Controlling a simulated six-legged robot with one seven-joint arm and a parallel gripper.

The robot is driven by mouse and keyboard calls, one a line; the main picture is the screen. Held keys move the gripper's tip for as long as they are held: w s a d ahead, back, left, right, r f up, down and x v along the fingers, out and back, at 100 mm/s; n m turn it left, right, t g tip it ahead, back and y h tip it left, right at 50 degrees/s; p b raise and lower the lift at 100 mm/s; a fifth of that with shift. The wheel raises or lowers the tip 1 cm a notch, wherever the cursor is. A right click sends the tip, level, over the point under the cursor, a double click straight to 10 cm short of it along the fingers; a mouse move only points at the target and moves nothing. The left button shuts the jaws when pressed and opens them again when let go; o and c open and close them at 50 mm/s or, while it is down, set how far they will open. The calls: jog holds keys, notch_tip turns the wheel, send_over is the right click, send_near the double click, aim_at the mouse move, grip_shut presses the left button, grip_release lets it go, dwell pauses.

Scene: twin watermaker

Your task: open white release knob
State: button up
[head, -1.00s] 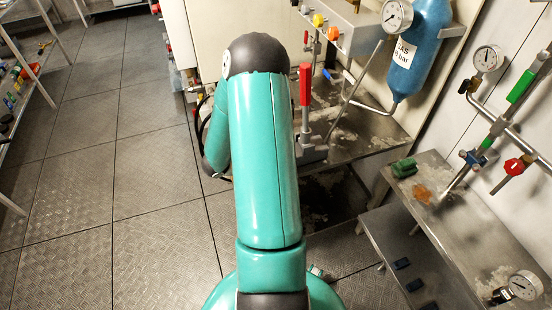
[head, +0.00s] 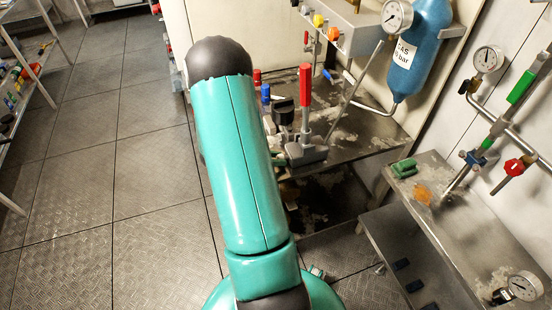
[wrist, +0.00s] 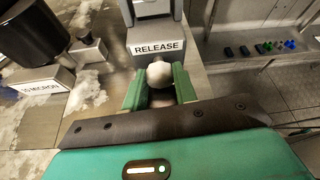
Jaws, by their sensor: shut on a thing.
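The white release knob (wrist: 159,74) is a round ball in the wrist view, just below a grey block with a RELEASE label (wrist: 158,47). My gripper (wrist: 159,80) is shut on the knob, with one green finger on each side of it. The ball's top shows between the fingers; its lower part is partly hidden by my gripper. In the head view my arm hides the gripper and the knob. The grey base with the upright red handle (head: 305,85) stands just right of my arm there.
In the wrist view a black cylinder (wrist: 30,30) and a 10 MICRON label (wrist: 42,88) are at left. In the head view a blue gas cylinder (head: 420,50) and a gauge (head: 397,15) hang at upper right. A metal bench (head: 450,205) is at right. Floor at left is clear.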

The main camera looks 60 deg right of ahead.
jog(key=shift+d+n+y, duration=0.1)
jog(key=shift+n+y, duration=0.2)
jog(key=shift+n, duration=0.1)
jog(key=shift+g, duration=0.3)
jog(key=shift+r, duration=0.1)
jog(key=o, duration=0.7)
jog(key=v, duration=1.2)
jog(key=shift+w+a+r, duration=0.1)
jog(key=shift+w+a, duration=0.1)
jog(key=shift+w+a+r, duration=0.25)
jog(key=shift+w+a, duration=0.1)
jog(key=shift+w, duration=0.05)
